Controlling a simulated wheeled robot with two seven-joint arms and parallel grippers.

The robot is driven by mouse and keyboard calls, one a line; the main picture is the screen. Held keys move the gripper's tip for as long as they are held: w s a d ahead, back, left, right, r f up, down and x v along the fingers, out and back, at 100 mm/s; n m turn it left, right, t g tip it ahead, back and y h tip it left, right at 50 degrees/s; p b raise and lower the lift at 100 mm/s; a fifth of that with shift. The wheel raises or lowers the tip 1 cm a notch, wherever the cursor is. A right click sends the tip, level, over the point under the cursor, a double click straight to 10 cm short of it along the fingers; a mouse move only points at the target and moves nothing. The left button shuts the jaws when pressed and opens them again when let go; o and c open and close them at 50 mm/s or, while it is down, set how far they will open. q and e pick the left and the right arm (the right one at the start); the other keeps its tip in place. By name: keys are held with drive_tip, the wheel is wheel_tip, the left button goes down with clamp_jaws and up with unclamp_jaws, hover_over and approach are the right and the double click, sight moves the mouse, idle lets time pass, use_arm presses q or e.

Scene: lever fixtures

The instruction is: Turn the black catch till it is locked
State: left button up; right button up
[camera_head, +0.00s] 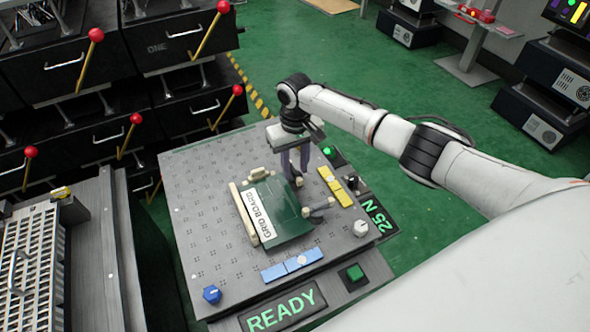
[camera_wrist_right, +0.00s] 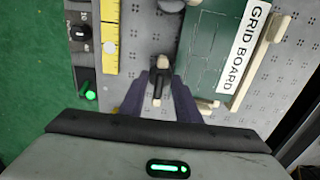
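The black catch (camera_wrist_right: 158,88) is a small dark lever on a pale mount, standing between the fingers in the right wrist view. In the head view it is mostly hidden behind my right gripper (camera_head: 294,162). The two dark purple fingers of the right gripper (camera_wrist_right: 160,98) point down at the fixture plate, one on each side of the catch, spread apart. Contact with the catch is hard to make out. A green panel labelled GRID BOARD (camera_head: 277,212) lies beside the catch. My left gripper is out of view.
A second dark lever (camera_head: 319,209) sits beside the panel. The perforated grey plate (camera_head: 200,190) also carries a yellow strip (camera_head: 335,186), a blue strip (camera_head: 292,264) and a blue knob (camera_head: 211,294). A READY sign (camera_head: 281,312) is at the front. Drawers with red-knobbed levers stand behind left.

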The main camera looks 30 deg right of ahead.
drive_tip(key=shift+f, duration=0.3)
clamp_jaws()
